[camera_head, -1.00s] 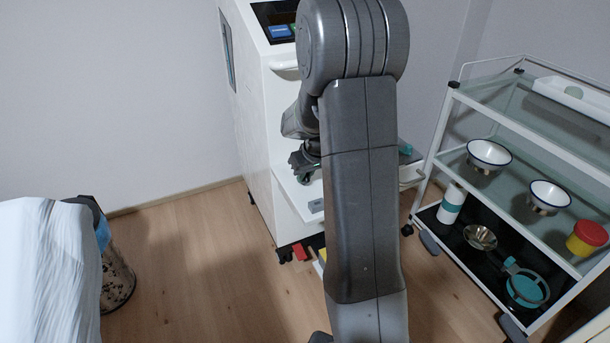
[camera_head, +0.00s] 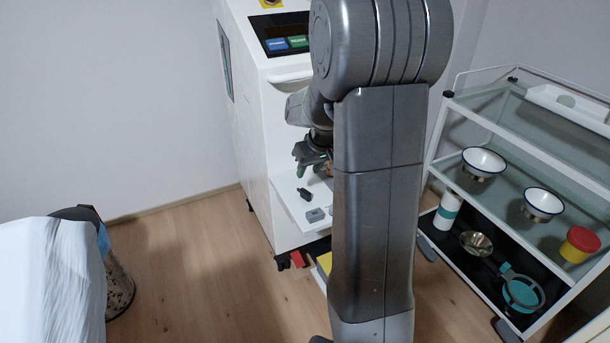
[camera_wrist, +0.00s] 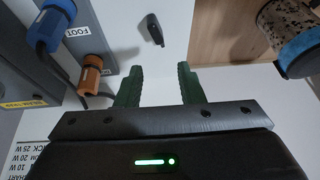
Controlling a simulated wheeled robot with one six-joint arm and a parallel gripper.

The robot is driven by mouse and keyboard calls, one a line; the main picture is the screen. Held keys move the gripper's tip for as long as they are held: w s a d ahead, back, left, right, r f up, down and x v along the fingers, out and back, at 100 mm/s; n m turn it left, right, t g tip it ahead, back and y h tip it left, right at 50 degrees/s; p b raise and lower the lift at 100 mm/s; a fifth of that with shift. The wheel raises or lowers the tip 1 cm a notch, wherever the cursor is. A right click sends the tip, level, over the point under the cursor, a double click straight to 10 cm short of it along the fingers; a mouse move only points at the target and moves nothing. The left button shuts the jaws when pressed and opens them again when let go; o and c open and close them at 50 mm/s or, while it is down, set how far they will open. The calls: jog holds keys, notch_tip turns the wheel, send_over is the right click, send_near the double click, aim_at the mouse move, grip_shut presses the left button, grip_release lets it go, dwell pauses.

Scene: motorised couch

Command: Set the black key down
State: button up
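The black key (camera_head: 305,193) lies on the white shelf (camera_head: 287,190) of the white cabinet, near its left edge. In the wrist view the key (camera_wrist: 154,29) lies alone on the white surface, beyond my fingertips and clear of them. My gripper (camera_head: 313,168) is above the shelf, a little above the key. In the wrist view my gripper (camera_wrist: 156,75) has its two green fingers apart with nothing between them. My arm hides the right part of the shelf.
A grey block (camera_head: 315,215) sits on the shelf near the key. Blue (camera_wrist: 50,28) and orange (camera_wrist: 89,72) connectors are plugged in at the left of the wrist view. A trolley (camera_head: 447,170) with bowls stands right; a speckled bin (camera_head: 119,285) stands left.

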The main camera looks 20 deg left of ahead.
jog(key=shift+v, duration=1.7)
